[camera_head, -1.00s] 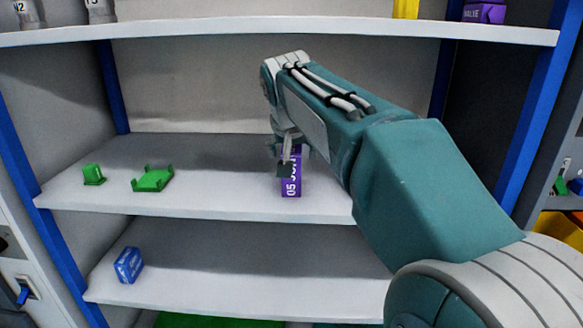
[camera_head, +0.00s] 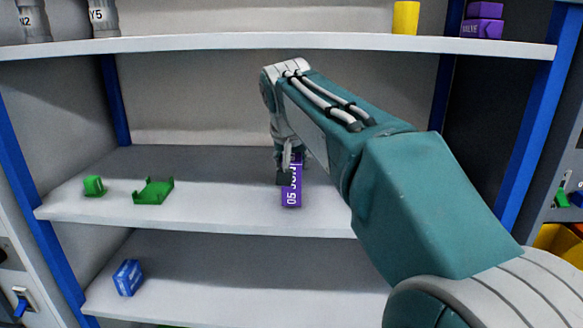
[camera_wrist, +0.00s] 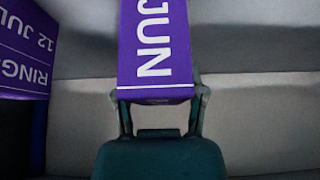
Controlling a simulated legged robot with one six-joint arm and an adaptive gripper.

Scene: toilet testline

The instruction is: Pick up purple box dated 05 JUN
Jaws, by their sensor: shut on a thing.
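The purple box (camera_head: 292,192) stands upright at the middle shelf, with white text starting "05 J"; its upper part is hidden by my gripper. In the wrist view the purple box (camera_wrist: 153,45) shows "JUN" and sits between my fingers. My gripper (camera_head: 288,172) reaches down over the box from above and is shut on it. It also shows in the wrist view (camera_wrist: 160,103), with one finger on each side of the box end. I cannot tell whether the box touches the shelf.
The middle shelf (camera_head: 225,205) also holds green parts (camera_head: 154,191) at left. A blue box (camera_head: 128,278) lies on the lower shelf. The upper shelf (camera_head: 250,42) carries grey bottles, a yellow item and purple boxes (camera_head: 482,29). Another purple box (camera_wrist: 22,45) reads "12 JUL" in the wrist view.

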